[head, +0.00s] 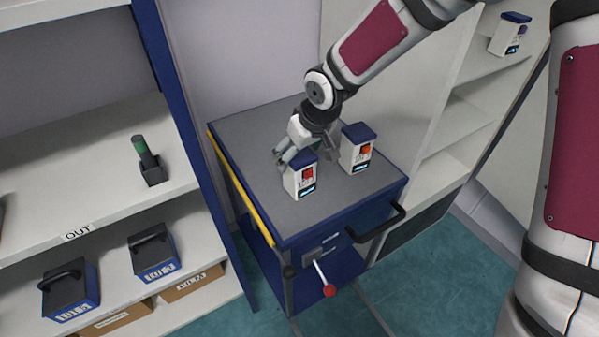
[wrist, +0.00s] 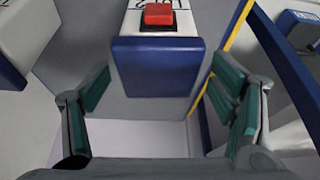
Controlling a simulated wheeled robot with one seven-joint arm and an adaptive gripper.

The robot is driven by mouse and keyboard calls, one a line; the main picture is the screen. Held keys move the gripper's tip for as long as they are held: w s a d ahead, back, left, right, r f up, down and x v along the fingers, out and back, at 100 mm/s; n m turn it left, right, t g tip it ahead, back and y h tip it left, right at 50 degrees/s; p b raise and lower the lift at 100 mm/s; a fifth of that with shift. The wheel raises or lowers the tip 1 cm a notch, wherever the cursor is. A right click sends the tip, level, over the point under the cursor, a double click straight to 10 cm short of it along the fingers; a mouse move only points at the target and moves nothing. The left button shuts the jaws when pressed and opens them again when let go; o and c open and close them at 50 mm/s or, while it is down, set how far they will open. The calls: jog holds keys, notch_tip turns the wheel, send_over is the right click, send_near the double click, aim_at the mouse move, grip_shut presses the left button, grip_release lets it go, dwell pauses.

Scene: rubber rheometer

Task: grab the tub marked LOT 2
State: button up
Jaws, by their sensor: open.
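Two white tubs with dark blue lids stand on the grey cart top. My gripper (head: 296,152) is open at the left tub, from behind and above. In the wrist view this tub (wrist: 158,65) lies between the spread fingers of my gripper (wrist: 160,90), its marking partly cut off at the top edge. I see no contact. The other tub (wrist: 28,38) shows at the wrist view's left edge.
The cart (head: 240,145) has a yellow-edged left side and a black handle (head: 380,222). Left shelves hold a green-topped device (head: 147,160) and black-and-blue bins (head: 153,252). Another blue-lidded tub (head: 508,36) stands on the right shelving. The cart's back left is clear.

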jog(key=x, duration=0.5)
jog(key=shift+d+f, duration=0.1)
jog(key=shift+d, duration=0.05)
jog(key=c, duration=1.4)
